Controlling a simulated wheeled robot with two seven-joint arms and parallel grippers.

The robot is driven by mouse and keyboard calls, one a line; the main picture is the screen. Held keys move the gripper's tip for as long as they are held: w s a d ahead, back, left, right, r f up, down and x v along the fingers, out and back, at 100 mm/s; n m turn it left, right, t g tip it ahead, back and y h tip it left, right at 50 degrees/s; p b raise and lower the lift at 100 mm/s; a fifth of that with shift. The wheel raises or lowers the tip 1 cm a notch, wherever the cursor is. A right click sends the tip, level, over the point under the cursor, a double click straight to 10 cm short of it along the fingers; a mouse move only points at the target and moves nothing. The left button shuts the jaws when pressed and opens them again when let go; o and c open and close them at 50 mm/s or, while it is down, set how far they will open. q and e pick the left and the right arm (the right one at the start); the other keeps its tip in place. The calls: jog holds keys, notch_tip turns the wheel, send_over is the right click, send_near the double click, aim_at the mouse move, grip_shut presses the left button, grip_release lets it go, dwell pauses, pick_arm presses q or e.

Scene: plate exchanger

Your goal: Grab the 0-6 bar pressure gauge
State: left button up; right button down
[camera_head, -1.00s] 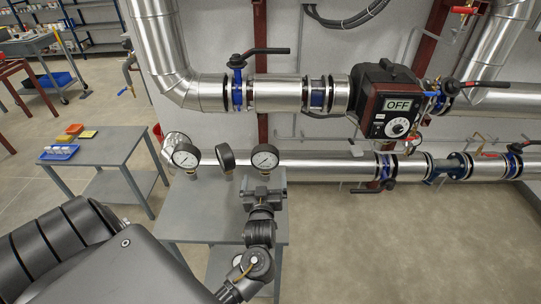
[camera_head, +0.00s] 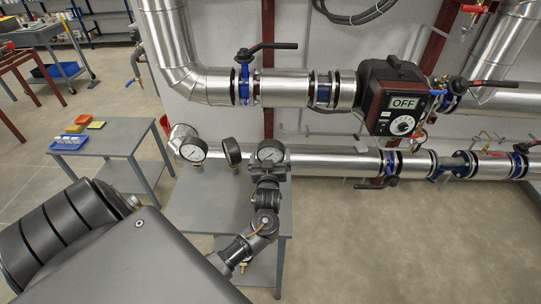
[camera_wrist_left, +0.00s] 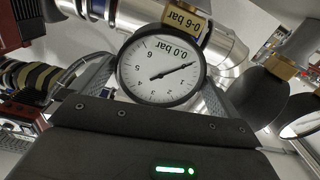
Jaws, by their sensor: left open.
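Three round dial gauges stand in a row on a grey table (camera_head: 195,207). The right one is the 0-6 bar gauge (camera_head: 270,151), white-faced with a black rim; the others are the left gauge (camera_head: 193,149) and the middle gauge (camera_head: 232,151), turned away. In the left wrist view the 0-6 bar gauge (camera_wrist_left: 158,72) appears upside down, with a tan "0-6 bar" tag (camera_wrist_left: 185,25). My left gripper (camera_head: 268,171) is open, with one finger on each side of this gauge; contact cannot be told. It hides the dial's lower edge in the head view. My right gripper is out of view.
The middle gauge (camera_wrist_left: 267,95) is close beside one finger in the wrist view. Silver pipes (camera_head: 335,163) run behind the table, with a pump marked OFF (camera_head: 398,97) at upper right. Another grey table (camera_head: 105,140) with small bins stands left. Floor at right is clear.

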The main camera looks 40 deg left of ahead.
pick_arm(q)
jog(key=shift+x, duration=1.25)
jog(key=c, duration=1.1)
jog(key=shift+r, duration=0.1)
jog(key=shift+r, duration=0.55)
jog(key=s+r, duration=0.1)
jog(key=r, duration=0.1)
jog(key=s+a+r+b, duration=0.1)
jog(key=r, duration=0.2)
jog(key=s+a+r, duration=0.1)
jog(key=s+r, duration=0.1)
jog(key=shift+s+a+r+b, duration=0.1)
jog(key=shift+a+r+b, duration=0.15)
jog(key=shift+b, duration=0.1)
jog(key=s+a+r, duration=0.1)
jog(key=s, duration=0.1)
jog(key=s+a+r+b, duration=0.1)
jog(key=s+a, duration=0.1)
jog(key=s, duration=0.1)
jog(key=s+a+r, duration=0.1)
jog(key=s+r, duration=0.1)
jog(key=s, duration=0.1)
jog(key=shift+a+r+b, duration=0.1)
jog(key=shift+a+b, duration=0.05)
jog(key=shift+b, duration=0.25)
